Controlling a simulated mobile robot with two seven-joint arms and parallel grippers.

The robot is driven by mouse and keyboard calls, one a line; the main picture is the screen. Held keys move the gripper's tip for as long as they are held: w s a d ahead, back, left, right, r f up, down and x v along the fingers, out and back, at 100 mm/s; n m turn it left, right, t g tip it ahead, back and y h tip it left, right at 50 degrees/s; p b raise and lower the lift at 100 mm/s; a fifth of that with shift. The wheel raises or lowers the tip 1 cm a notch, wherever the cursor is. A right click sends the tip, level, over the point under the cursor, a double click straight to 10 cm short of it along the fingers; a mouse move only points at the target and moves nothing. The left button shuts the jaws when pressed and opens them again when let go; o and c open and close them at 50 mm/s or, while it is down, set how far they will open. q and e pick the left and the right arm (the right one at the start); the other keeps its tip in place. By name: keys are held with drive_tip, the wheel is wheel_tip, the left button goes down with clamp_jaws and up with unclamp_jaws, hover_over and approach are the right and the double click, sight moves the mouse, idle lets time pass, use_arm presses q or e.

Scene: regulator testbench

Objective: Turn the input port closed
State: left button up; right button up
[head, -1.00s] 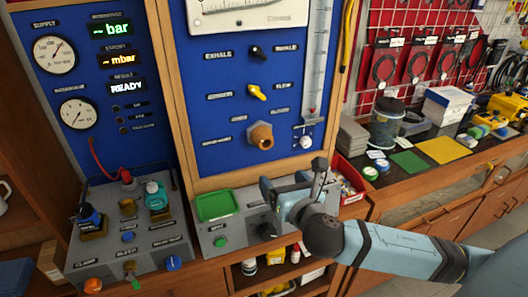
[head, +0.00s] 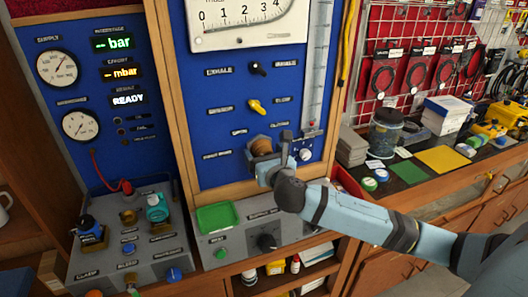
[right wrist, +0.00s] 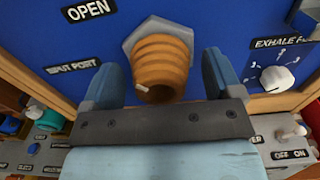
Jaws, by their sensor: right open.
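The input port is a ribbed orange-brown knob (head: 261,146) low on the blue panel. In the right wrist view the knob (right wrist: 160,66) sits on a grey hex collar, with a small pale mark on its rim. A label at its left reads "INPUT PORT" and one above reads "OPEN". My right gripper (head: 270,168) is open in front of the knob and covers its lower part in the head view. In the right wrist view its two blue fingers (right wrist: 163,84) stand on either side of the knob, with visible gaps. My left gripper is not in view.
A small white exhale dial (right wrist: 273,78) sits close to the right finger. Above the port are a yellow knob (head: 257,107) and a black knob (head: 258,68). A grey console with a green tray (head: 216,217) lies below. A cluttered counter is at the right.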

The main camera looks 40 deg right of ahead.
drive_tip(key=shift+w, duration=0.2)
drive_tip(key=shift+c, duration=0.2)
drive_tip(key=c, duration=0.9)
